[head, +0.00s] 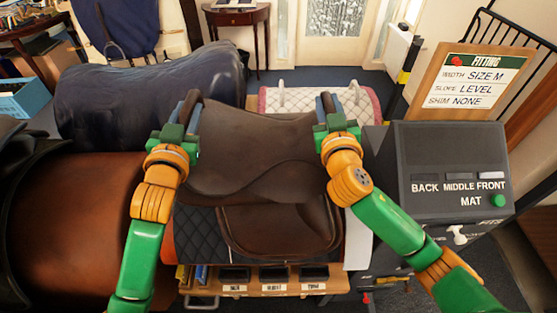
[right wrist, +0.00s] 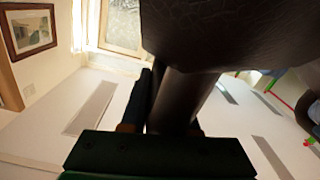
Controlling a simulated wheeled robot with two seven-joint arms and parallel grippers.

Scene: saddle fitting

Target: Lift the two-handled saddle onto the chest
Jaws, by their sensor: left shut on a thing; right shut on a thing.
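The brown leather saddle (head: 255,150) is in the middle of the head view, with a handle at its left and right ends. My left gripper (head: 187,118) is shut on the left handle (head: 190,98). My right gripper (head: 332,115) is shut on the right handle (head: 327,102). In the right wrist view, the dark handle (right wrist: 182,98) runs down from the saddle (right wrist: 225,30) into my right gripper (right wrist: 165,128). A dark quilted pad (head: 195,235) shows below the saddle, above a wooden unit with labelled slots (head: 250,285). I cannot tell which thing is the chest, or whether the saddle touches the pad.
A console with labelled buttons (head: 450,150) and a fitting board (head: 470,82) stand at the right. A dark covered rounded form (head: 140,95) and a brown rounded form (head: 80,215) are at the left. A white quilted pad with pink edging (head: 300,96) lies behind the saddle.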

